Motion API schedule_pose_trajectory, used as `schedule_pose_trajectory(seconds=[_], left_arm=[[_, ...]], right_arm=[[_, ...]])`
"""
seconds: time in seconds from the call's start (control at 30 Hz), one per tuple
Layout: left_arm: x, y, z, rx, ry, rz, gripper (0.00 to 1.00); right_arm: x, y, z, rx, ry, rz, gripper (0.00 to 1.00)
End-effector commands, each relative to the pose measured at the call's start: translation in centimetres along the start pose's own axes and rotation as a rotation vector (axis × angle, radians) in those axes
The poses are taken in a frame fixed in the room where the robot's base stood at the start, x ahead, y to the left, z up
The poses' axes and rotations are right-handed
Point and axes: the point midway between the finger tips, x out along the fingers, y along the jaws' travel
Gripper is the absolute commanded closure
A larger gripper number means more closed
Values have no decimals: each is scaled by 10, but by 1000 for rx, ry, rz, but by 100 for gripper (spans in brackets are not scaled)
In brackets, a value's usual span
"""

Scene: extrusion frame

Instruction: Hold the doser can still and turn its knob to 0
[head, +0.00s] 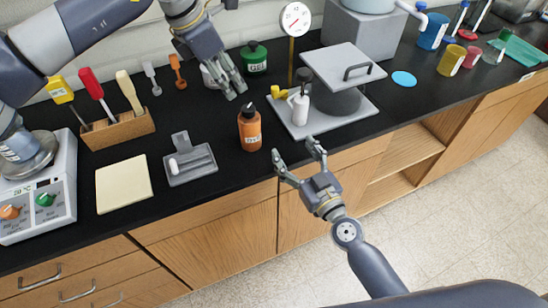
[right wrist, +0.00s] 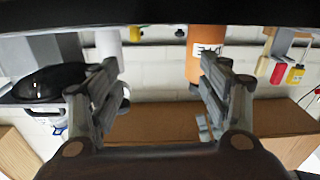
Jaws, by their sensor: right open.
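An orange can (head: 249,130) with a dark top and a label stands upright on the black counter near its front edge. A green can (head: 254,62) with a label stands further back. I cannot tell for sure which is the doser can, and no knob setting is readable. My right gripper (head: 294,148) is open and empty at the counter's front edge, to the right of the orange can and apart from it. In the right wrist view the orange can (right wrist: 207,58) shows beyond one finger. My left gripper (head: 236,92) hangs above the counter, partly covering a pale round object (head: 208,75); its finger gap is unclear.
A grey stand (head: 345,122) with a white pump bottle (head: 299,108) is to the right. A dial gauge (head: 295,20) stands behind it. A grey tray (head: 190,166), yellow pad (head: 124,184) and wooden tool block (head: 118,130) lie left. Cabinet fronts drop below the counter edge.

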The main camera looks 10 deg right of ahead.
Motion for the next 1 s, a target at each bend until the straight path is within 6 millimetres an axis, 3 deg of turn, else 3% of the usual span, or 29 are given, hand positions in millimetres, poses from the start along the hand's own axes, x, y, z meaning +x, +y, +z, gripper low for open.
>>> schedule_pose_trajectory(seconds=[0.1, 0.23, 0.47, 0.8, 1.0], left_arm=[[0, 0, 0, -1, 0, 0, 67], [0, 0, 0, -1, 0, 0, 67], [0, 0, 0, -1, 0, 0, 67], [0, 0, 0, -1, 0, 0, 67], [0, 0, 0, 0, 0, 0, 67]], right_arm=[[8, -33, -1, 36, -9, -106, 29], [11, -51, 0, 56, -18, -162, 29], [31, -58, 0, 63, -19, -171, 29], [91, -69, 1, 63, -20, -172, 29], [111, -72, 2, 60, -22, -171, 29]])
